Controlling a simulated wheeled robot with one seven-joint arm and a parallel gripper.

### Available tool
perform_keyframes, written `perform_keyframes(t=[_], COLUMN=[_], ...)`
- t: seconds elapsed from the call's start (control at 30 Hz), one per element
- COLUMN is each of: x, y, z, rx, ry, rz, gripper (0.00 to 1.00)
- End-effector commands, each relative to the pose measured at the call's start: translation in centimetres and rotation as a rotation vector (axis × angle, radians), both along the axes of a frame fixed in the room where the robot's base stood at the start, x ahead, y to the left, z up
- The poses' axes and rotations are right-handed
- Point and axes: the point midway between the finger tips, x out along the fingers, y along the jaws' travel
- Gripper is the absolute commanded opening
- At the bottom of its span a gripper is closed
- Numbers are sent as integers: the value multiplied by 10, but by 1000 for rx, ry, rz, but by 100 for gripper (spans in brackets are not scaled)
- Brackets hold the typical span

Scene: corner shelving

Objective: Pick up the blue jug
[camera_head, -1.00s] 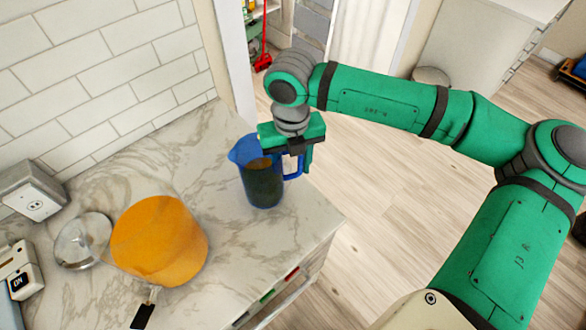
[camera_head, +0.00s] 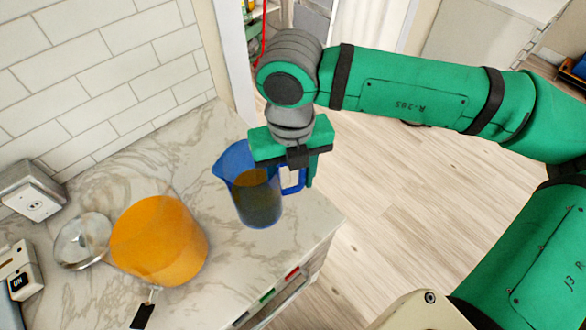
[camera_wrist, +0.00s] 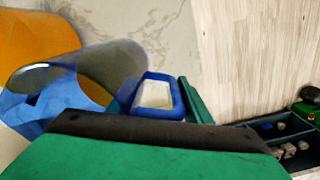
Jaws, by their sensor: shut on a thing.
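The blue jug (camera_head: 257,200) is see-through, with a blue rim, spout and handle and something dark and amber showing in its body. In the head view it is near the counter's right corner, spout to the left, and looks larger and closer than before. My gripper (camera_head: 303,178) is at the jug's upper right side, shut on it near the handle. In the wrist view the jug's blue rim (camera_wrist: 45,106) and handle (camera_wrist: 180,98) show beyond the dark gripper edge. The fingertips are mostly hidden. The jug looks about upright and seems raised off the counter.
An orange pot (camera_head: 160,240) stands on the marble counter (camera_head: 145,180) left of the jug. A round glass lid or dish (camera_head: 82,240) lies beside it. A black-tagged item (camera_head: 144,314) is at the front. A tiled wall (camera_head: 100,80) bounds the back; open floor lies right.

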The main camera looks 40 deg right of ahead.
Motion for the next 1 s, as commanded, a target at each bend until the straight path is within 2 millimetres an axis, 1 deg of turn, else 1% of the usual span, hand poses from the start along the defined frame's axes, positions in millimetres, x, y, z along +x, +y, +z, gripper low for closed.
perform_keyframes(t=[0.2, 0.5, 0.7, 1.0], x=[-16, -33, -41, -46], y=[12, 25, 30, 34], z=[9, 19, 23, 25], rx=[0, 1, 2, 1], ry=[-1, 0, -2, 0], rz=[0, 0, -1, 0], gripper=[0, 0, 0, 0])
